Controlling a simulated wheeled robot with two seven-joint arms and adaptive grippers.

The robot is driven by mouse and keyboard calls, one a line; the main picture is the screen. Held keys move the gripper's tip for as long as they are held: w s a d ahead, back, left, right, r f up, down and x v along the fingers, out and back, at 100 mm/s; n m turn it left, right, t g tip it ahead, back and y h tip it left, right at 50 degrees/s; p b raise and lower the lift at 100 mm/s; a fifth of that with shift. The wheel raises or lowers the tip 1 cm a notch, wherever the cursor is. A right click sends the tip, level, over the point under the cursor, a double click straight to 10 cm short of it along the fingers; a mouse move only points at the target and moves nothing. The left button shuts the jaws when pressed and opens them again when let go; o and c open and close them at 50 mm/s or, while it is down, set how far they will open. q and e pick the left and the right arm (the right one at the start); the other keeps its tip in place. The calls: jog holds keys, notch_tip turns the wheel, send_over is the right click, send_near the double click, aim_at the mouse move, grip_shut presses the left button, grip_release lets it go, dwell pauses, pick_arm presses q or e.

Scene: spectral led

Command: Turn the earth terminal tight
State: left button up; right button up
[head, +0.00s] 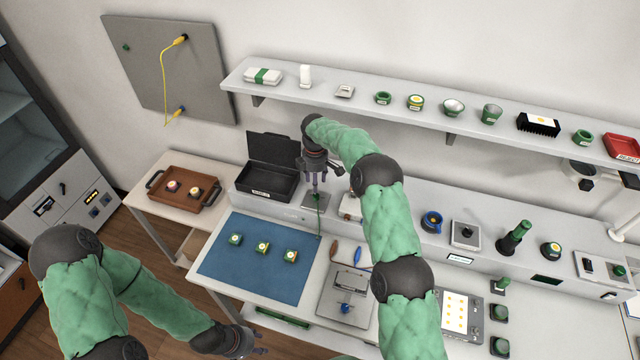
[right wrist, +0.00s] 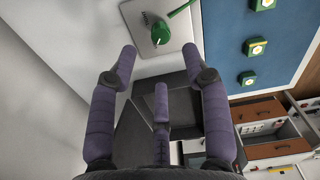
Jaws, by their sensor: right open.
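The earth terminal (head: 317,198) is a small green knob on a pale metal plate (head: 326,206), on the raised ledge behind the blue mat. A green lead runs from it. In the right wrist view the green knob (right wrist: 161,33) stands on its plate at the top, beyond the fingertips. My right gripper (head: 315,183) is over the plate, pointing down. In the right wrist view its purple fingers (right wrist: 159,62) are spread and hold nothing. My left gripper (head: 250,346) is low at the front, away from the terminal; its fingers are too small and dark to judge.
A black open-lidded bin (head: 266,183) stands just left of the terminal. The blue mat (head: 228,262) in front carries three green-and-yellow blocks. A wooden tray (head: 165,200) is farther left. A wall shelf (head: 400,113) with small items runs behind.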

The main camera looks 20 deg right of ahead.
aim_at(316, 195)
jog(key=shift+w+d+f, duration=0.1)
jog(key=shift+w+f, duration=0.05)
jog(key=shift+f, duration=0.15)
jog(key=shift+s+f+p, duration=0.15)
jog(key=shift+f+p, duration=0.1)
jog(key=shift+f, duration=1.45)
jog(key=shift+s+f+p, duration=0.1)
jog(key=shift+f+p, duration=0.15)
jog(key=shift+f, duration=1.4)
grip_shut()
